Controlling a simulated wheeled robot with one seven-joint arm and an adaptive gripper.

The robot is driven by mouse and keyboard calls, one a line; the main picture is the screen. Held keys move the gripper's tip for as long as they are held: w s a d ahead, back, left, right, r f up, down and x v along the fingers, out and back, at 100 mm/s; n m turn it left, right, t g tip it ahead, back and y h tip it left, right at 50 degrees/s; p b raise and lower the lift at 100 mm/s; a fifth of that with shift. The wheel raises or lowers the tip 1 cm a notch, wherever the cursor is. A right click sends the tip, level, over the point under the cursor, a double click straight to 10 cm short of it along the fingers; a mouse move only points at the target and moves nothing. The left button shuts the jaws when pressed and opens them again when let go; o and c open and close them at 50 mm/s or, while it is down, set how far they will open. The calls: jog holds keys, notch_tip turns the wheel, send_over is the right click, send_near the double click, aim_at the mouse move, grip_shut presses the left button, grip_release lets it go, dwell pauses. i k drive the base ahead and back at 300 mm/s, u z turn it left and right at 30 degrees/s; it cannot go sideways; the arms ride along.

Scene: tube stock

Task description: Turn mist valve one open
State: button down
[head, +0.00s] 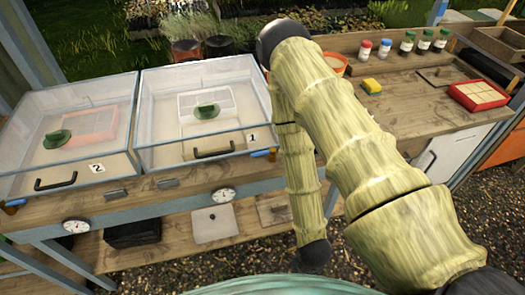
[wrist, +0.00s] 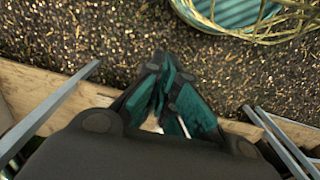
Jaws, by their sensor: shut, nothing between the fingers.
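Two clear lidded cases stand side by side on the wooden bench. The right case (head: 200,80) carries the label 1 (head: 252,137), and the left case (head: 68,120) carries the label 2 (head: 97,168). A small blue-handled valve (head: 265,153) lies at the front right corner of case 1, its handle roughly along the bench edge. A similar valve (head: 14,203) is at the front left of case 2. My gripper (wrist: 163,90) is shut and empty in the wrist view, over gravel and a wooden edge. It cannot be made out in the head view. No valve shows in the wrist view.
Round gauges (head: 223,195) sit on the bench front below the cases. A lower shelf (head: 175,245) holds a pale panel (head: 213,223) and a dark box (head: 132,233). A red tray (head: 478,95), sponge (head: 371,86) and several bottles stand right. My arm crosses the middle.

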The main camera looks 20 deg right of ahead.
aim_at(271, 152)
jog(key=k, duration=1.2)
jog(key=u, duration=0.75)
jog(key=i, duration=0.95)
jog(key=z, duration=0.45)
